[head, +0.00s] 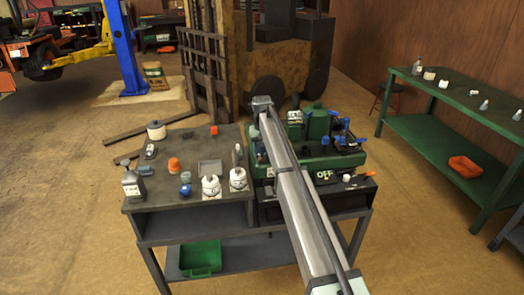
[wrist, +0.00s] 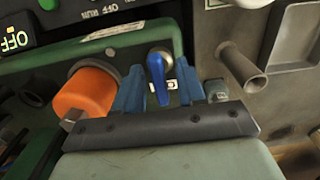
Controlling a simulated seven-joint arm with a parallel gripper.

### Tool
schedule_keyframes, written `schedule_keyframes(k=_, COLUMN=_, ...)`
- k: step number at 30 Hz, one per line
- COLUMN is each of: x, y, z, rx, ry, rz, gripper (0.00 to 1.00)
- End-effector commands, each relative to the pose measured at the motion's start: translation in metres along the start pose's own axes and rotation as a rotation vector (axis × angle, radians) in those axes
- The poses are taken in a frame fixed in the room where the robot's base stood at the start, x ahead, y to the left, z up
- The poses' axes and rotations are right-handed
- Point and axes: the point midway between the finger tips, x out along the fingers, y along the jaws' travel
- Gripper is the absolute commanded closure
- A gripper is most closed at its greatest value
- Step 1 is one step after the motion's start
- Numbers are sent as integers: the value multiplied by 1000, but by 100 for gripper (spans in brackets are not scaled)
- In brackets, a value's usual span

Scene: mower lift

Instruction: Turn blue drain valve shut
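The blue drain valve (wrist: 157,66) shows in the wrist view as a blue lever with a shiny rounded top, on the green machine (wrist: 120,45). My gripper (wrist: 161,88) has two blue fingers, one on each side of the lever. The fingers are apart, with small gaps visible beside the lever, so I see no clear grip on it. The dark bar of my gripper hides the lower part of this area. In the head view the green machine (head: 318,160) stands on the bench, and my arm crosses in front of it, hiding my gripper.
An orange cap (wrist: 84,94) sits close left of my fingers. A grey metal tube (wrist: 242,67) sticks out on the right. In the head view, several blue handles (head: 346,140) rise from the machine's right side. Bottles and jars stand on the dark bench (head: 150,205) at left.

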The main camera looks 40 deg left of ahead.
Motion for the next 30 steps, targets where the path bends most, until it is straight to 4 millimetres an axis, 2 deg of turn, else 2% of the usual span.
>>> schedule_keyframes(k=6, x=0, y=0, z=0, rx=0, ry=0, rz=0, gripper=61)
schedule_keyframes(k=18, x=0, y=0, z=0, rx=0, ry=0, rz=0, gripper=99)
schedule_keyframes(k=30, x=0, y=0, z=0, rx=28, ry=0, rz=-1, gripper=100)
